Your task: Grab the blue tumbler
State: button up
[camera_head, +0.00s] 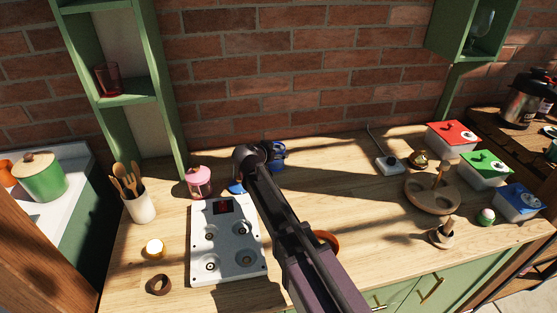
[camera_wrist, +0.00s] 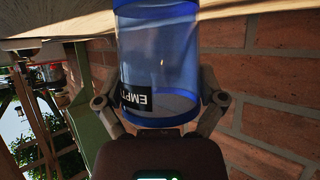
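The blue tumbler (camera_wrist: 160,60) is see-through, with a dark label reading "EMPTY" that shows upside down in the wrist view. Its base end runs out of the top of that view. My gripper (camera_wrist: 160,88) has one finger on each side of it, and both fingers meet its walls with no gap that I can see. In the head view the tumbler (camera_head: 278,153) is at the back of the table near the brick wall, partly hidden by my gripper (camera_head: 268,152). I cannot tell whether it is on the table or lifted.
A white panel (camera_head: 228,258) with round knobs lies left of my arm. A pink jar (camera_head: 199,181) and a utensil pot (camera_head: 139,204) stand farther left. A wooden stand (camera_head: 430,196) and lidded boxes (camera_head: 452,140) are at the right. The table between is mostly clear.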

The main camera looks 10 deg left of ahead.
aim_at(281, 144)
jog(key=shift+c, duration=0.5)
jog(key=shift+r, duration=0.15)
notch_tip(281, 144, up, 3)
jog(key=p, duration=0.3)
jog(key=s+d+r+p, duration=0.1)
jog(key=s+d+p, duration=0.1)
jog(key=s, duration=1.4)
jog(key=shift+r, duration=0.35)
jog(key=shift+w, duration=0.1)
